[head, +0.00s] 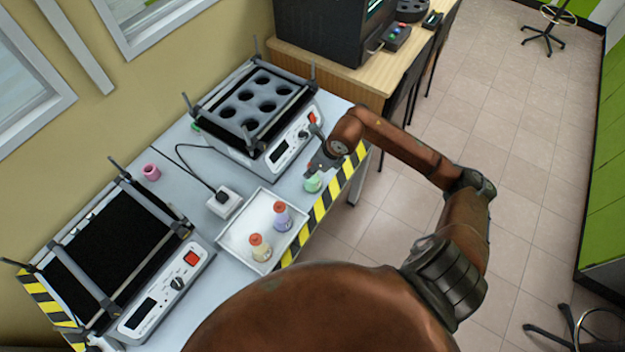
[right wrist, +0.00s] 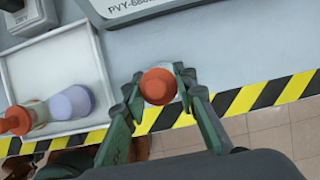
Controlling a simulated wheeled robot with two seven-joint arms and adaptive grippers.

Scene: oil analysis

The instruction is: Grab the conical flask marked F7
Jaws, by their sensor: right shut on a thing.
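My right gripper (head: 320,166) is shut on a flask with green contents (head: 313,184) at the table's striped front edge. In the right wrist view the gripper (right wrist: 160,85) has its fingers on both sides of the flask's orange-red cap (right wrist: 158,86); the body below is mostly hidden. The purple flask (right wrist: 73,103) also shows in the right wrist view. No F7 marking is readable on any flask. My left gripper is out of view.
A shaker with round holes (head: 290,153) stands behind the held flask, and another device with a black top (head: 150,318) stands at the left. A small pink item (head: 151,172) and a white socket box (head: 224,202) are on the table. Open floor lies right.

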